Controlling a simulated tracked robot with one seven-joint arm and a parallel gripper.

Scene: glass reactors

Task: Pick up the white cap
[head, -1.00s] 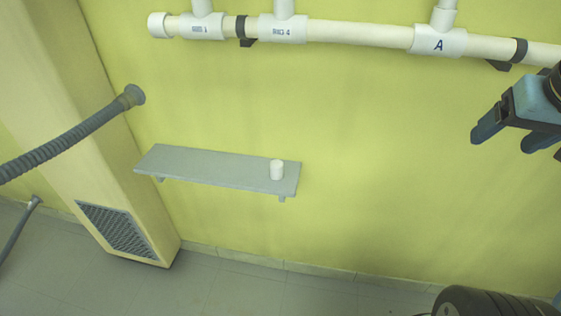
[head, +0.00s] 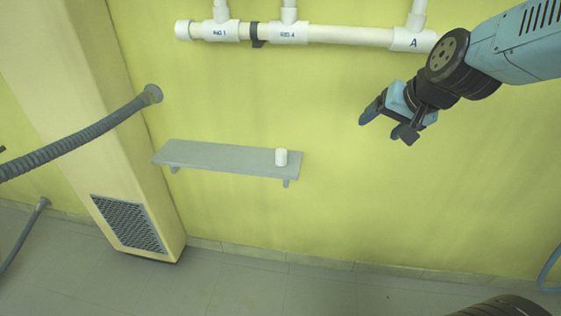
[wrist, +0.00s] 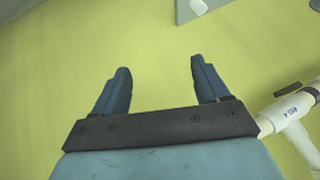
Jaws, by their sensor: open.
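The white cap (head: 281,157) stands near the right end of a grey wall shelf (head: 215,158) in the head view. In the wrist view the cap (wrist: 198,7) is at the top edge, partly cut off, on the shelf (wrist: 186,14). My gripper (head: 381,122) is to the right of the cap and higher in the head view, apart from it. In the wrist view my gripper (wrist: 158,80) has its two blue fingers spread wide, with only yellow wall between them.
A white pipe (head: 340,34) with labelled fittings runs along the wall above the shelf. A grey corrugated hose (head: 85,132) leaves a pillar at left. The wall between gripper and shelf is bare.

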